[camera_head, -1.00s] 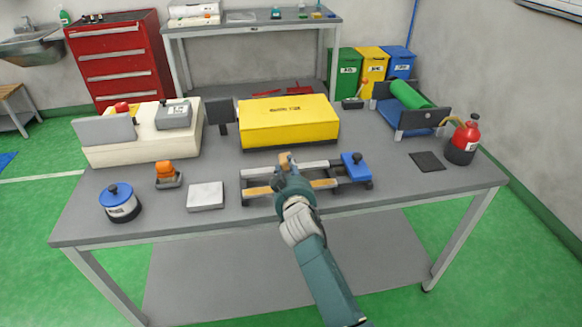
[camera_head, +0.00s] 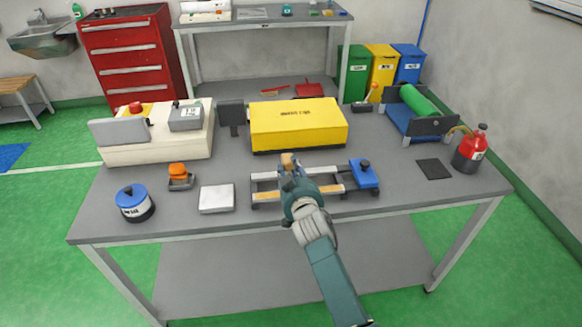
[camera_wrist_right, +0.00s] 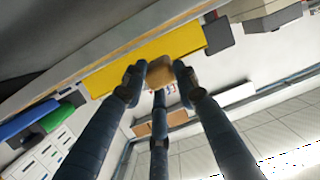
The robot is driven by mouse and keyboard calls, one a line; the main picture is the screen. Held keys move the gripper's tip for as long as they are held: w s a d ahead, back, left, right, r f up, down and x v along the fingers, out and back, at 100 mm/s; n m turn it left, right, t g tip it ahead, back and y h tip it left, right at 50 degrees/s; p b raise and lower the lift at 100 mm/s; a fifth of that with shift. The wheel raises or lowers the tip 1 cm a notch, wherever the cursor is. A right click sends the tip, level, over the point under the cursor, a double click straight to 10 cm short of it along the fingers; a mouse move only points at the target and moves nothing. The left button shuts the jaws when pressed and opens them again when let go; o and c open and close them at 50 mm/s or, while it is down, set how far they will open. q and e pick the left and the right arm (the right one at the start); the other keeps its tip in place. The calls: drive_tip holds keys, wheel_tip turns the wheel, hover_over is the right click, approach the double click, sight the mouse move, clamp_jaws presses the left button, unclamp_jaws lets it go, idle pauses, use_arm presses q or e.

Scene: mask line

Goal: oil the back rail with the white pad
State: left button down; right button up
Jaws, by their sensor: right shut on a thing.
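My right gripper (camera_head: 289,170) is shut on a tan block (camera_head: 288,159), which shows between the fingers in the right wrist view (camera_wrist_right: 160,72). I cannot see white on the block; its underside is hidden. It is over or just behind the back rail (camera_head: 323,169), a pale metal bar; contact cannot be told. The front rail (camera_head: 330,190) has tan-orange stretches, and my gripper and arm hide its middle. A blue carriage (camera_head: 364,174) with a knob sits at the right end of the rails. My left gripper is out of view.
A yellow box (camera_head: 298,125) stands close behind the rails. A white square block (camera_head: 217,198), orange-topped item (camera_head: 178,176) and blue-lidded tin (camera_head: 134,203) lie left. A black mat (camera_head: 433,169) and red oil can (camera_head: 470,150) are right. The bench (camera_head: 400,196) is bare between them.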

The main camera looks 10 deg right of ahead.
drive_tip(key=shift+s+d+f+p, duration=0.15)
drive_tip(key=shift+s+d+p, duration=0.1)
drive_tip(key=shift+d+p, duration=0.5)
drive_tip(key=shift+d, duration=0.3)
drive_tip(key=shift+w+d+f+p, duration=0.15)
drive_tip(key=shift+d+p, duration=1.15)
drive_tip(key=shift+d, duration=1.4)
drive_tip(key=shift+w+d+f+p, duration=0.15)
drive_tip(key=shift+d+p, duration=0.4)
drive_tip(key=shift+d, duration=1.65)
drive_tip(key=shift+d+f+p, duration=0.15)
drive_tip(key=shift+d+p, duration=0.15)
drive_tip(key=shift+d, duration=1.6)
wheel_tip(320, 180, up, 6)
drive_tip(key=p, duration=0.5)
drive_tip(key=shift+p, duration=0.3)
